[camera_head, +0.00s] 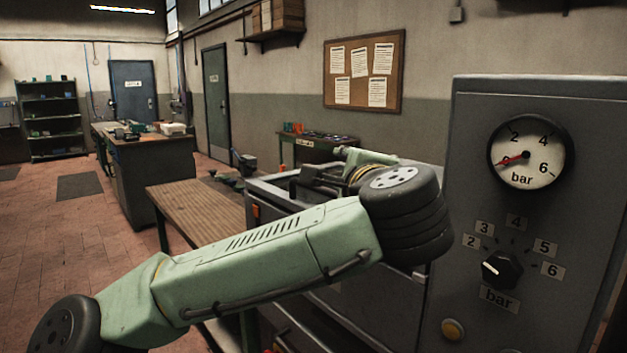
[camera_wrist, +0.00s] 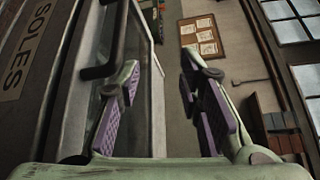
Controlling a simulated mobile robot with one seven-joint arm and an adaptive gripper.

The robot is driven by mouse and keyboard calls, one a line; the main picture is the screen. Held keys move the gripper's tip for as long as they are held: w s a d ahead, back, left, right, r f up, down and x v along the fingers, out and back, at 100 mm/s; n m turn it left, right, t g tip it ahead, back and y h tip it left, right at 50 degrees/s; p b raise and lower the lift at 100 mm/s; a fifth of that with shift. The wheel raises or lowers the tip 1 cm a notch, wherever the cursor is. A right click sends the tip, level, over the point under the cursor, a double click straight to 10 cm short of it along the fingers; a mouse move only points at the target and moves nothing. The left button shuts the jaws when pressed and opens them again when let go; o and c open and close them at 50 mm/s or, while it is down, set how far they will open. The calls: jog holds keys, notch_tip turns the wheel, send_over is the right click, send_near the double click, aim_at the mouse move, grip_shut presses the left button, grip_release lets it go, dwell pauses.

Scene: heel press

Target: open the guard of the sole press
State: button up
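The sole press guard (camera_wrist: 148,45) shows in the wrist view as a clear pane in a pale metal frame. A dark bar handle (camera_wrist: 117,45) is fixed on it, left of and partly behind my left finger. My gripper (camera_wrist: 160,75) has its two purple-padded fingers spread wide with no object held between them. The handle lies outside the gap, and I cannot tell if the finger touches it. A "SOLES" label (camera_wrist: 25,60) is on the dark panel at the left. In the head view my arm hides much of the press front and the fingers are hard to make out.
A grey control panel with a bar gauge (camera_head: 528,153) and a pressure knob (camera_head: 502,269) stands at the right. A wooden bench (camera_head: 200,208) stands left of the press. A workbench (camera_head: 150,165) is farther back. Open tiled floor lies at the left.

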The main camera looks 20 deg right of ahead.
aim_at(323, 191)
jog(key=w+f+y, duration=0.1)
jog(key=w+f+y+p, duration=0.1)
jog(key=w+f+y, duration=0.1)
jog(key=w+a+f+g+y+p, duration=0.1)
jog(key=w, duration=0.1)
jog(key=shift+a+f+m, duration=0.1)
jog(key=shift+f+m, duration=0.25)
jog(key=shift+m, duration=0.05)
jog(key=shift+w, duration=0.5)
jog(key=shift+w+f, duration=0.45)
jog(key=shift+w, duration=0.4)
jog(key=shift+w+a+r+p, duration=0.1)
jog(key=shift+w+p, duration=0.3)
jog(key=shift+w, duration=0.25)
jog(key=shift+w+f, duration=0.25)
jog(key=shift+w, duration=0.4)
jog(key=shift+c, duration=0.4)
grip_shut()
